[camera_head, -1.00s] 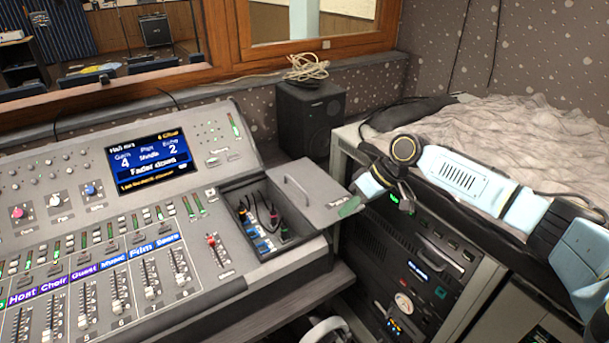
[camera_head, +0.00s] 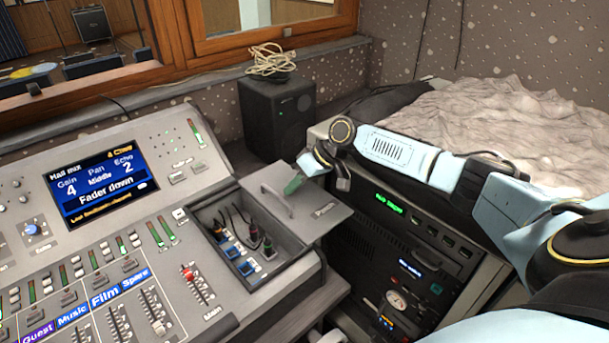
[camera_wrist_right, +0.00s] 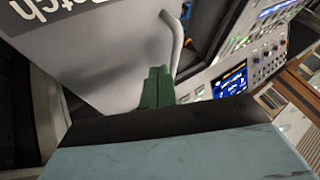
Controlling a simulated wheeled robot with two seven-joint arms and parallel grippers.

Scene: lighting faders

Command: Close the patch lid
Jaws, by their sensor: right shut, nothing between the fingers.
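The patch lid (camera_head: 312,220) is a grey panel with a bar handle (camera_head: 277,200), standing open to the right of the patch bay (camera_head: 240,262). The bay's plugs and cables show. My right gripper (camera_head: 293,186) is shut and empty, its green fingertips over the lid near the handle. In the right wrist view the shut green fingers (camera_wrist_right: 157,88) lie beside the handle (camera_wrist_right: 178,40), in front of the lid's face (camera_wrist_right: 110,60) with its "Patch" label. I cannot tell whether they touch it. My left gripper is not in view.
The mixing console (camera_head: 120,250) with its lit screen (camera_head: 100,184) lies to the left. A black speaker (camera_head: 277,115) stands behind the lid. An equipment rack (camera_head: 400,262) stands on the right below my arm, with a crumpled grey cover (camera_head: 500,120) behind.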

